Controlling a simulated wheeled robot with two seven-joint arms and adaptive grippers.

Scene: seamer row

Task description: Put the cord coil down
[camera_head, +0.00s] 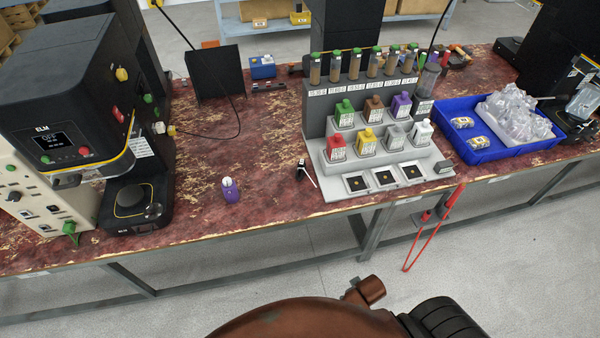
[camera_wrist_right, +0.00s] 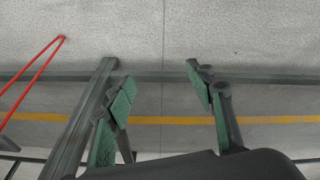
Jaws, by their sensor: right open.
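I cannot make out a cord coil for certain in either view. A small dark and brown rounded item (camera_head: 459,57) lies at the back right of the bench (camera_head: 270,150), too small to identify. My right gripper (camera_wrist_right: 160,88) shows in the right wrist view, with its two green-padded fingers spread apart. Nothing is between the fingers; behind them are grey floor and bench frame bars. Neither gripper is in the head view.
A red long-handled tool (camera_head: 436,225) hangs at the bench front. A blue tray (camera_head: 487,152) with bags and cans stands at right. A grey bottle rack (camera_head: 330,178) is in the middle, a seamer machine (camera_head: 62,100) at left.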

